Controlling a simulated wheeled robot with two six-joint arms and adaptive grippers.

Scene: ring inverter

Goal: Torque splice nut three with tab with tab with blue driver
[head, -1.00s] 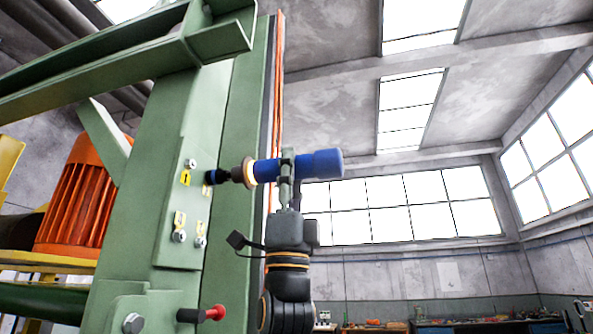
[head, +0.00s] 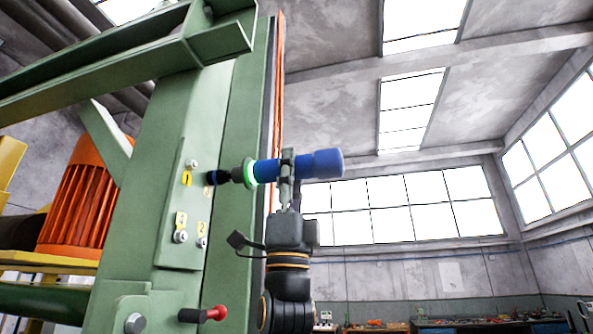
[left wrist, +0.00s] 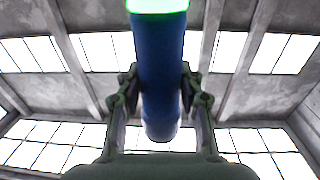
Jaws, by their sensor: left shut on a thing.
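The blue driver (head: 315,164) is held level by my left gripper (head: 286,170), with its dark socket end pointing left at the green plate (head: 186,225). A ring on the driver glows green (head: 249,171). The socket (head: 213,178) is at the plate's upper right nut position and hides whatever is there. In the left wrist view, both fingers (left wrist: 160,92) clasp the blue driver body (left wrist: 160,55) from either side. My right gripper is not in view.
A red-tipped handle (head: 216,313) sticks out below the plate. A green beam (head: 120,62) crosses above, and an orange motor (head: 84,197) stands behind at left. The space right of the driver is open, with workbenches (head: 470,326) far back.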

